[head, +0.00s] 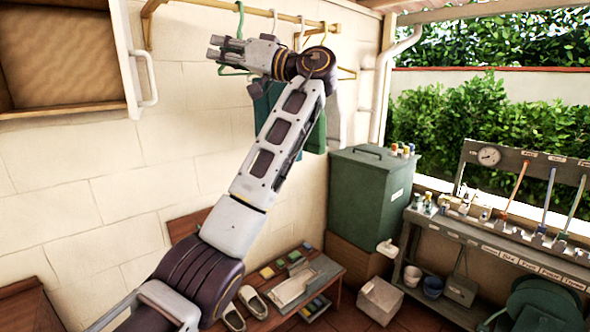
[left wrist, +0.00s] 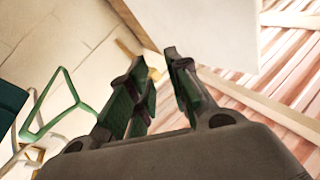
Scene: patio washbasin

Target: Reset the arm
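My left arm (head: 262,165) reaches up across the middle of the head view. Its gripper (head: 213,47) is high by the wall, just below the clothes rail (head: 262,12) and close to a green hanger (head: 239,18). The two fingers stand apart with nothing between them. In the left wrist view the gripper (left wrist: 160,62) is also open and empty, with the green hanger (left wrist: 62,125) off to the left. I cannot tell whether the gripper touches the hanger. My right gripper is not in view.
Green cloth (head: 318,132) hangs behind my arm. An open wall cabinet (head: 135,55) is at upper left. A green bin (head: 368,195), a low bench (head: 322,272) and a tool shelf (head: 480,235) stand to the right.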

